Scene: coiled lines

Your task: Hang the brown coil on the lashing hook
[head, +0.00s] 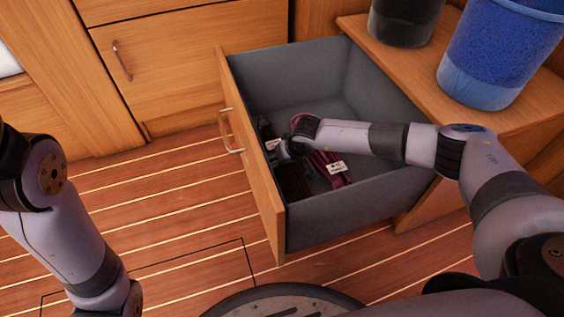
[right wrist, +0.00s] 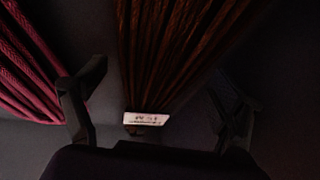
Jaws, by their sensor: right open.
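The brown coil (head: 292,184) lies in the open drawer, near its front panel, partly covered by my right arm in the head view. In the right wrist view the brown coil (right wrist: 165,60) runs between the fingers, with a white label (right wrist: 146,119) at its near end. My right gripper (right wrist: 157,90) is open, one finger on each side of the coil; no grip shows. In the head view the right gripper (head: 281,154) is down inside the drawer, over the coil. My left arm is at the left, its gripper outside the picture. I see no lashing hook.
A magenta coil (head: 334,170) with a white label lies beside the brown one. A dark coil (head: 266,132) lies on the other side. The grey drawer walls (head: 355,212) surround them. A blue bucket (head: 500,45) and a dark bucket (head: 402,20) stand on the wooden ledge.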

